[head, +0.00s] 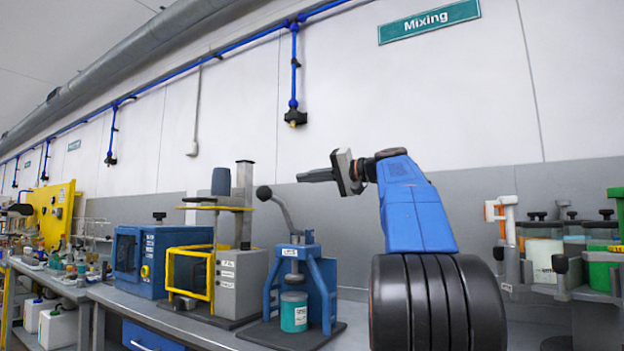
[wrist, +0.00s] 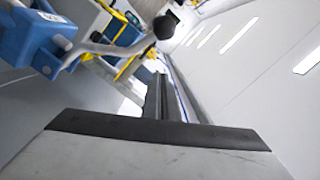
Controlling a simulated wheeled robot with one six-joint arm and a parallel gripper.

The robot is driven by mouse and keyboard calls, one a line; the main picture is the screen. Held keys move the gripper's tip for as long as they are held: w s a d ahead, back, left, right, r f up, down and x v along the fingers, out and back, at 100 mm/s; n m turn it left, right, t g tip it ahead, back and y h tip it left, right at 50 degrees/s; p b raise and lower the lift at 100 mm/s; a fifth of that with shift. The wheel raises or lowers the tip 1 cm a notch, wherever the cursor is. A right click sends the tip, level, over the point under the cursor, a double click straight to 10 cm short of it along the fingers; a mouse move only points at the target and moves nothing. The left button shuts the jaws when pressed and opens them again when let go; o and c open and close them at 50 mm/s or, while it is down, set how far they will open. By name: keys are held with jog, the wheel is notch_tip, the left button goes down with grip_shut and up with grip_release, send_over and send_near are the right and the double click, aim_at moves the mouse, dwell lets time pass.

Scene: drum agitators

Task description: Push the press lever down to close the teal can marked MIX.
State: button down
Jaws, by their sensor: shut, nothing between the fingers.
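The teal can (head: 294,312) stands upright in the blue press (head: 323,285) on the bench, under its ram. Its label is too small to read. The press lever (head: 284,215) rises up and to the left from the press head and ends in a dark ball knob (head: 264,193). In the wrist view the lever (wrist: 105,48) and its knob (wrist: 164,27) show at the upper left, beyond the fingers. My gripper (head: 302,177) is shut and empty. It points left, above and to the right of the knob, apart from the lever. The wrist view (wrist: 162,97) shows its fingers together.
Left of the press stand a yellow-framed grey machine (head: 228,285) with a tall column (head: 244,190) and a blue box-like machine (head: 140,262). At right are clamps and several cans (head: 545,262). The air above the press is clear.

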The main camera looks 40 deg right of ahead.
jog(key=w+a+f, duration=0.2)
jog(key=w+a, duration=0.3)
jog(key=shift+a+f, duration=0.25)
jog(key=shift+a, duration=0.15)
dwell(0.3)
